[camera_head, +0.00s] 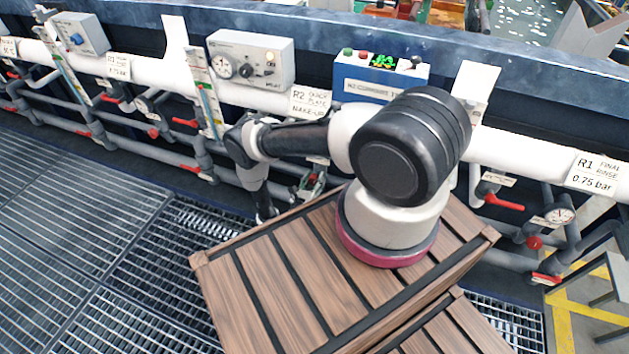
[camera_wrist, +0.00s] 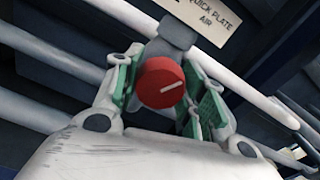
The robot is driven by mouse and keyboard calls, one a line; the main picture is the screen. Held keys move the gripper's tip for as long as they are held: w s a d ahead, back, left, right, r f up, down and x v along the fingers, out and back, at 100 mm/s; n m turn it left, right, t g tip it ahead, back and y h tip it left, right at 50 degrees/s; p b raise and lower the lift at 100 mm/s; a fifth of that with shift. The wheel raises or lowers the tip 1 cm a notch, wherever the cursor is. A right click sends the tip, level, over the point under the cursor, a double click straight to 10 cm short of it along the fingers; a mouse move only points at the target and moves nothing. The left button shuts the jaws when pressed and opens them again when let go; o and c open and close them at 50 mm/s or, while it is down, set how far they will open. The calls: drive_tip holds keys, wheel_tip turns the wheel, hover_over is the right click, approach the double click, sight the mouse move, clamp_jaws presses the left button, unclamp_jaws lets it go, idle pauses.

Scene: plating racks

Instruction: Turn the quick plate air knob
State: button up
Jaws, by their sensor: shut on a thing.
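The quick plate air knob (camera_wrist: 161,83) is round and red, with a white line across its face. The line slants slightly, its right end higher, in the wrist view. A white label (camera_wrist: 208,20) reading "QUICK PLATE AIR" is just above it. My gripper (camera_wrist: 165,84) has its green-padded fingers on the left and right of the knob and is shut on it. A grey fitting (camera_wrist: 178,36) is behind the knob. In the head view my arm reaches left and down to the pipes; the fingertips and knob cannot be made out clearly there.
White pipes run along the tank wall with red-handled valves (camera_head: 504,203) and a gauge (camera_head: 559,216). A grey control box (camera_head: 250,60) and a blue box (camera_head: 378,77) sit above. A slatted wooden crate (camera_head: 262,290) is in front; grating lies left.

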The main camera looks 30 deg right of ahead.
drive_tip(key=o, duration=1.1)
drive_tip(key=shift+c, duration=0.2)
